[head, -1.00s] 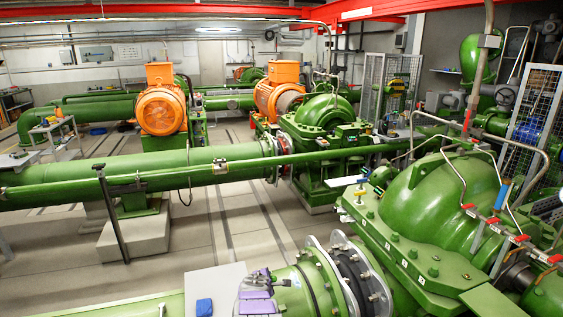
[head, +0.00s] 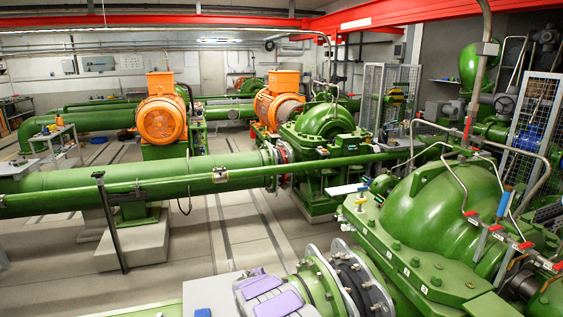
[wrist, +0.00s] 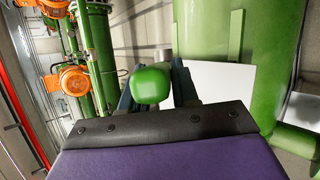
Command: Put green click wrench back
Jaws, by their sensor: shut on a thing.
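The green click wrench (wrist: 150,84) shows in the wrist view as a rounded green end. It sits between the two dark fingers of my gripper (wrist: 153,90), which is shut on it. The rest of the wrench is hidden behind its end and my black and purple gripper body. In the head view, purple parts of my arm show at the bottom middle. The wrench cannot be made out there, and no place for it is clear to see.
A white flat surface (head: 205,291) lies left of my arm, with a small blue thing (head: 203,312) at its edge; a white surface (wrist: 213,80) also shows behind the wrench. A green pipe with a bolted flange (head: 318,283) and a large green pump (head: 450,205) stand to the right.

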